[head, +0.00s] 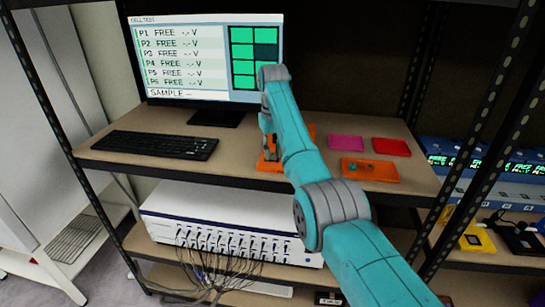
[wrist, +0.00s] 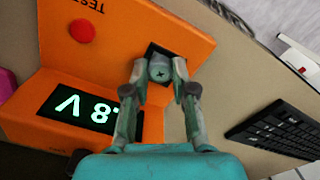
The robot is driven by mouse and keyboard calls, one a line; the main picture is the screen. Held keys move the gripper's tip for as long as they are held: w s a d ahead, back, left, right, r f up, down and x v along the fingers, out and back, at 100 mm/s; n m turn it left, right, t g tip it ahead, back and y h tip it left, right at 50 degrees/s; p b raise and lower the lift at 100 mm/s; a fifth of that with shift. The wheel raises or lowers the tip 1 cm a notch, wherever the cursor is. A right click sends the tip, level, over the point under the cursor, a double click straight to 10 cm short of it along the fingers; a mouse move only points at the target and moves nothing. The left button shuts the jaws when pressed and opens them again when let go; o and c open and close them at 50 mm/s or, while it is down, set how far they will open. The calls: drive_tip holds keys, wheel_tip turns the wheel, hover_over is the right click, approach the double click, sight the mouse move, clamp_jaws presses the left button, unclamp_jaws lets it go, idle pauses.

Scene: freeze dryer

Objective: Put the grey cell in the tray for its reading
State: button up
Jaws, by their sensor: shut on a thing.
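The grey cell (wrist: 160,70), its round end marked with a plus, is between my fingertips in the wrist view. My gripper (wrist: 160,86) is shut on it. The cell is at the dark recess, or tray (wrist: 152,50), of an orange tester (wrist: 115,60); I cannot tell whether it rests on the bottom. The tester's display (wrist: 70,112) is lit and ends in "8 V", upside down in this view; a finger partly covers the reading. In the head view the tester (head: 270,165) is mostly behind my arm, and the cell is hidden.
A keyboard (head: 155,145) and monitor (head: 205,60) stand left of the tester; the monitor's sample line shows dashes. A pink pad (head: 346,143), a red pad (head: 391,147) and an orange block (head: 370,170) lie to the right. A dark shelf post (head: 480,140) stands farther right.

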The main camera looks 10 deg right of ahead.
sight(273, 153)
drive_tip(key=shift+r, duration=2.5)
